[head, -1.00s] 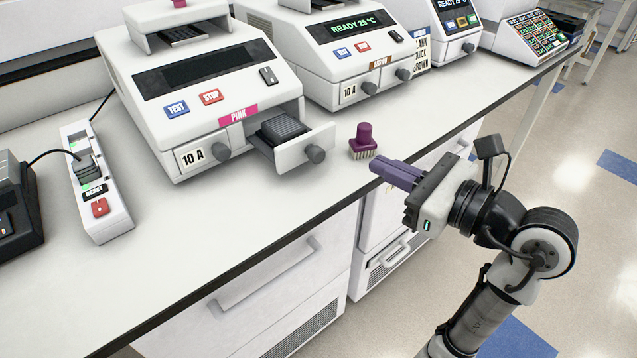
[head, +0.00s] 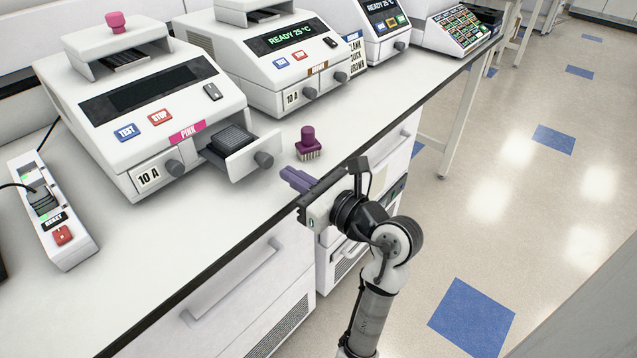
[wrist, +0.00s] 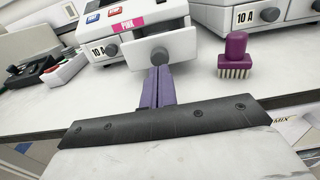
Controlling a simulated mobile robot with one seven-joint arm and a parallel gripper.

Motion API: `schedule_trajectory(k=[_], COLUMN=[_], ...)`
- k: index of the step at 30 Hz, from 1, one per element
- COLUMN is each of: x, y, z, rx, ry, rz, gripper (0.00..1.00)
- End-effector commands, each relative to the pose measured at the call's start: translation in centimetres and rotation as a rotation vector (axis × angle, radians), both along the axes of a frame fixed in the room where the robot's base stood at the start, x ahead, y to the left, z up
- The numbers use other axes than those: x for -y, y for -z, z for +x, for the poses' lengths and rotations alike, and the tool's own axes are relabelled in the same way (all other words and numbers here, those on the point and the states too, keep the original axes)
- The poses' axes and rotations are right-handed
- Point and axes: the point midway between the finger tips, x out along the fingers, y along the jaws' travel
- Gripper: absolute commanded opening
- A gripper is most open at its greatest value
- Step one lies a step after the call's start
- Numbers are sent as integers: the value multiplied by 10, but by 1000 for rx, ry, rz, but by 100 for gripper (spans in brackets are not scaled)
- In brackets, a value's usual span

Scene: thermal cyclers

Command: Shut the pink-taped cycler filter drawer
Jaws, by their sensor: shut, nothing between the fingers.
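The cycler with the pink tape (head: 187,132) stands on the bench, its display dark. Its filter drawer (head: 240,160) is pulled out at the lower right of its front, with a dark ribbed filter (head: 232,140) inside and a round grey knob (head: 263,159). My gripper (head: 286,174) is shut and empty, in front of the drawer and apart from the knob in the head view. In the wrist view, the purple fingers (wrist: 158,72) point at the drawer front (wrist: 170,46), their tips just below the knob (wrist: 159,56). The picture leaves contact there unclear.
A purple-handled brush (head: 308,144) stands on the bench just right of the drawer. A power strip with a red reset switch (head: 62,236) lies at the left. The bench front is clear.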

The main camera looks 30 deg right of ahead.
Motion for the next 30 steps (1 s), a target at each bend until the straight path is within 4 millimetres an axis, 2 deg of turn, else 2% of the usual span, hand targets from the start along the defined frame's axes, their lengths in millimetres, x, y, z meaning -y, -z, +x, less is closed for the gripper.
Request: schedule_trajectory(k=[3,7,20,23,26,30], x=[-7,-11,-12,-14,-22,-36], y=[-2,-1,0,0,0,-2], z=[17,28,33,40,58,95], rx=[-2,-1,0,0,0,-1], ry=[-3,-2,0,-2,-6,-9], rz=[2,2,1,1,1,2], gripper=[0,0,0,0,0,0])
